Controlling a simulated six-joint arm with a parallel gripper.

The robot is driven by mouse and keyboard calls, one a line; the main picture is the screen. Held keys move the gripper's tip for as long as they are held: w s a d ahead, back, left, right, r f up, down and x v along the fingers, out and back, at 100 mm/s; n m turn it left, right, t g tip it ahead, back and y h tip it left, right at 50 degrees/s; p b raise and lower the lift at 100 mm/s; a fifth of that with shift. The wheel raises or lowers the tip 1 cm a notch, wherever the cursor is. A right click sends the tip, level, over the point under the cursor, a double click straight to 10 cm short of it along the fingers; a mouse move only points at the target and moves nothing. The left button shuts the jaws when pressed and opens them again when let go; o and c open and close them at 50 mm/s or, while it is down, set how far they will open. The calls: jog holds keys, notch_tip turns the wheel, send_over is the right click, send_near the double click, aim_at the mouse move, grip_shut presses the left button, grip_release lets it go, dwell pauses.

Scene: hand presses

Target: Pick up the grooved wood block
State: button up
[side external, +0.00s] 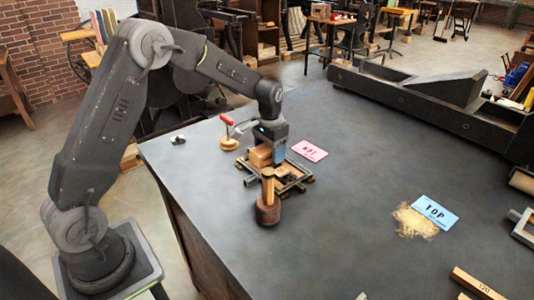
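A tan wood block (261,156) sits at or just above a small wood-and-metal frame (293,183) on the dark table. It looks like the grooved block, but its groove is too small to make out. My gripper (271,155) points down right at the block, with a bluish finger on the block's right side. The other finger is hidden, so I cannot tell whether the gripper is closed on the block. I also cannot tell whether the block rests on the frame or hangs over it.
A wooden post on a dark round base (268,211) stands just in front of the frame. A red-handled tool (229,142) is behind left. A pink card (309,151) lies to the right; a blue "TOP" card (435,214) and shavings (414,222) lie farther right.

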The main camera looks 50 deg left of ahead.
jog(key=c, duration=0.8)
jog(key=shift+r, duration=0.1)
